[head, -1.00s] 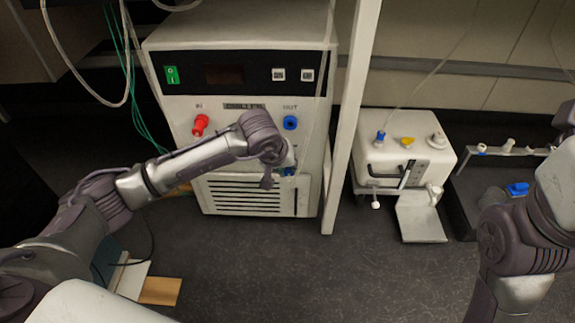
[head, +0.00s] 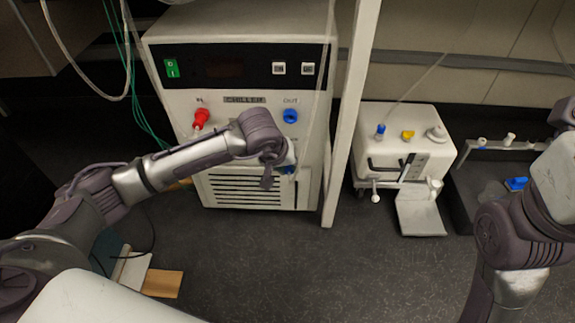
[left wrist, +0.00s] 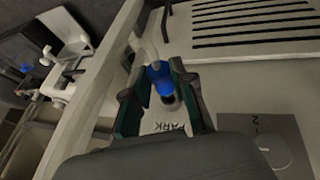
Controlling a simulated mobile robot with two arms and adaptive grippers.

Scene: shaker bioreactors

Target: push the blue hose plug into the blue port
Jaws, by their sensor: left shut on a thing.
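The white chiller (head: 262,98) stands at the centre of the head view. Its blue port (head: 290,116), under the label OUT, is at the upper right of its front, with nothing seen in it. My left gripper (head: 282,168) is in front of the chiller, below that port. It is shut on the blue hose plug (head: 287,170), which shows more clearly between the two fingers in the left wrist view (left wrist: 160,78). A panel marked PARK (left wrist: 168,128) is close by the plug; whether they touch I cannot tell. My right arm is at the right edge, its gripper out of view.
A red fitting (head: 201,117) is at the IN port. A white upright post (head: 347,120) stands just right of the chiller. Beyond it is a small white unit (head: 405,155) with blue and yellow fittings.

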